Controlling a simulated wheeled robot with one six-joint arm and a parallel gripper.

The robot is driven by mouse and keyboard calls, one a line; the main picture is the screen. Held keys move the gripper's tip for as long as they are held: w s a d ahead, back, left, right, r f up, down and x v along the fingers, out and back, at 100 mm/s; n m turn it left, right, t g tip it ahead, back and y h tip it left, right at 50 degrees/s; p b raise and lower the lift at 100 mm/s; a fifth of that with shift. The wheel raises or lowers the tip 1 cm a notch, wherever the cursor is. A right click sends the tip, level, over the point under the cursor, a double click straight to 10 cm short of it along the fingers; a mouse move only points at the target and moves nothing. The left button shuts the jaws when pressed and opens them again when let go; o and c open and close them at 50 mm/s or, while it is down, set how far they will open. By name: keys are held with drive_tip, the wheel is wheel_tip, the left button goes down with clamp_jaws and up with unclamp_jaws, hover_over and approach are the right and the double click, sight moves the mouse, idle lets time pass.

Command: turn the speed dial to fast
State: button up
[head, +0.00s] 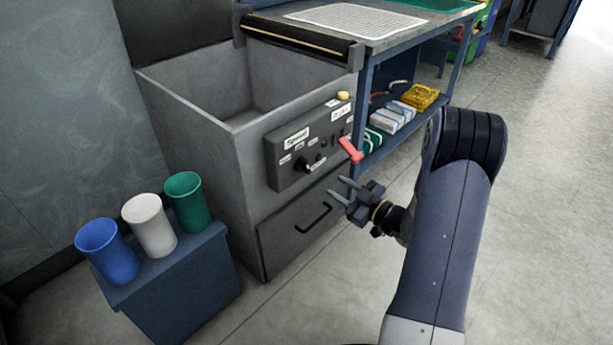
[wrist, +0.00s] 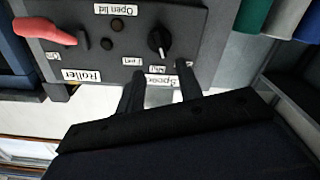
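The speed dial is a round black knob with a white pointer on the dark control panel (head: 276,165). It shows in the wrist view (wrist: 158,40), where the panel appears upside down. The pointer points down in that picture, roughly toward the middle of three small labels beside the "Speed" label (wrist: 160,80). I cannot read those labels surely. In the head view the "Speed" label (head: 296,137) is at the panel's upper left. My gripper (head: 345,188) is open and empty, in front of the panel and apart from the dial. Its two fingers (wrist: 162,85) show in the wrist view.
A red lever (head: 350,150) sticks out at the panel's right end, close to my gripper. A drawer with a handle (head: 313,218) is below the panel. Blue, white and green cups (head: 150,224) stand on a box at the left. Floor at right is clear.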

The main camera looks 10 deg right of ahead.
sight(309, 169)
drive_tip(key=b+x, duration=0.2)
drive_tip(key=x, duration=0.8)
drive_tip(key=shift+c, duration=0.5)
clamp_jaws()
